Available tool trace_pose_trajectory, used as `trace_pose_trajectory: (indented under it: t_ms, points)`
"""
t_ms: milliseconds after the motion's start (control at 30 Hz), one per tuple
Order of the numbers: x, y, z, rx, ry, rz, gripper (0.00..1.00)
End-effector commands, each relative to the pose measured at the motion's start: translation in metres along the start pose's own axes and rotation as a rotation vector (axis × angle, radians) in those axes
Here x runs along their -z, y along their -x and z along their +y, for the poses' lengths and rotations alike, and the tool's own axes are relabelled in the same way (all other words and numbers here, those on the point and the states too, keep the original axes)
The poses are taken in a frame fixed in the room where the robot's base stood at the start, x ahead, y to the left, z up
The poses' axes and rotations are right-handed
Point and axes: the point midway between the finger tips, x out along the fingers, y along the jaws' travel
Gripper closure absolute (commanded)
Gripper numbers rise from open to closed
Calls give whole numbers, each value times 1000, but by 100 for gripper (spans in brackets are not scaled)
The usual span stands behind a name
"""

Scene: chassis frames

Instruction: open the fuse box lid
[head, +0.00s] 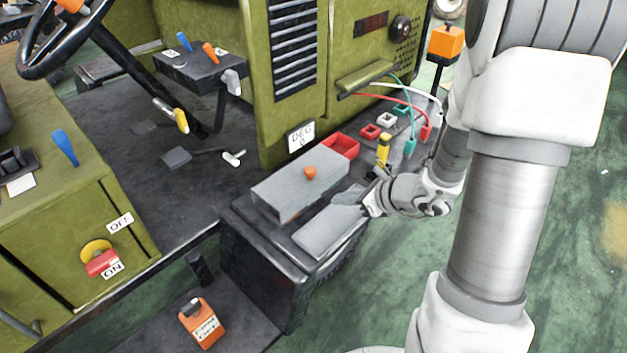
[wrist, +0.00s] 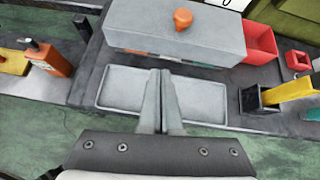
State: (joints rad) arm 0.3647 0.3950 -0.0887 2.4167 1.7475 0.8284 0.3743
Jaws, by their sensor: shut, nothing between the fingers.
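The fuse box (head: 300,188) is a grey block with an orange knob (head: 310,172) on top, on a dark bench. Its top looks closed in the head view. In the wrist view, the box (wrist: 175,30) shows a strip of small coloured pieces along its lower front edge. A pale, shallow, rimmed panel (wrist: 115,88) lies flat in front of it; I cannot tell whether it is part of the lid. My gripper (head: 340,197) is shut and empty, its fingers together (wrist: 160,75) over the panel, close to the box front. Contact cannot be told.
A red open bin (wrist: 262,42) stands right of the box, with a dark holder and yellow-handled tool (wrist: 288,92) nearby. Coloured cables (head: 395,98) hang from the green cabinet behind. Green floor lies open at right.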

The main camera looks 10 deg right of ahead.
Motion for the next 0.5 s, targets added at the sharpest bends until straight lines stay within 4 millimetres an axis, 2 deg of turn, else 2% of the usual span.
trace_pose_trajectory:
  t_ms: [33, 100, 267, 500]
  points:
    - [10, -4, -4, 14, -42, 4, 100]
    - [15, -7, -8, 29, -74, 5, 100]
    - [17, -20, -10, 34, -87, 6, 100]
    - [18, -64, -10, 31, -83, 6, 100]
